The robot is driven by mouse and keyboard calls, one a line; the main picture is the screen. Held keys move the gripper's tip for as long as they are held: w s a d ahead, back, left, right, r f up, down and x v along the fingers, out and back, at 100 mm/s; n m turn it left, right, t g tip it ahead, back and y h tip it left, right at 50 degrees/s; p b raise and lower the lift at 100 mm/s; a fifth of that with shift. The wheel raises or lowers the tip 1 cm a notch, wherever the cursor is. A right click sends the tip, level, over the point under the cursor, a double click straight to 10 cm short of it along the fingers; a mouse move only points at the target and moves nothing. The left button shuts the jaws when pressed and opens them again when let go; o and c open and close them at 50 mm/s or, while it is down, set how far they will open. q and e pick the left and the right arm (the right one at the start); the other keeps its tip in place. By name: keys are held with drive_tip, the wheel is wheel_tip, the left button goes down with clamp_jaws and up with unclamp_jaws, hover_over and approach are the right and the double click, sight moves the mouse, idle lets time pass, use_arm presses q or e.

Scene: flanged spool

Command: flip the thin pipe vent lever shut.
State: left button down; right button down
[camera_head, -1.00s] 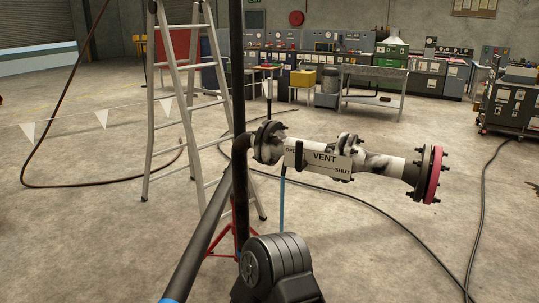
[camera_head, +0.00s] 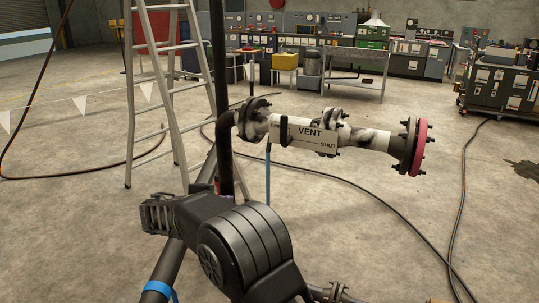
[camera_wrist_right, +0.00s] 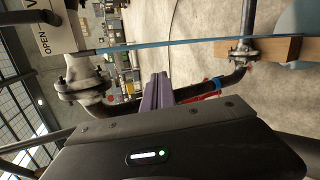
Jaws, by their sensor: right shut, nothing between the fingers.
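The vent lever (camera_head: 284,131) is a short black handle. It stands upright at the OPEN end of a white sign (camera_head: 314,139) marked VENT, with SHUT at the right end. The sign is in front of a white and grey flanged pipe (camera_head: 367,139). My right gripper (camera_head: 156,216) is left of and below the lever, apart from it. In the right wrist view its purple-grey fingers (camera_wrist_right: 158,91) are together and empty. The lever (camera_wrist_right: 42,18) shows there at upper left, partly cut off, beside the word OPEN. My left gripper is not in view.
A dark upright pipe (camera_head: 218,80) stands left of the flanged pipe, with a stepladder (camera_head: 172,100) behind it. A thin blue rod (camera_head: 268,175) hangs under the sign. A red end flange (camera_head: 420,147) closes the pipe's right end. The floor right of it has hoses.

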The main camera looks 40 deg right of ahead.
sight(286, 130)
wheel_tip(286, 130, up, 20)
drive_tip(key=s+d+m+h, duration=0.1)
drive_tip(key=d+m+h, duration=0.1)
drive_tip(key=h, duration=0.3)
drive_tip(key=shift+s+f+m+g, duration=0.2)
drive_tip(key=shift+s+m+g, duration=0.15)
drive_tip(key=shift+m, duration=0.45)
drive_tip(key=shift+d, duration=0.15)
drive_tip(key=s+d+p, duration=0.1)
drive_tip(key=d+p, duration=0.4)
drive_tip(key=d, duration=0.6)
drive_tip(key=shift+d, duration=0.15)
drive_tip(key=shift+s+f, duration=0.1)
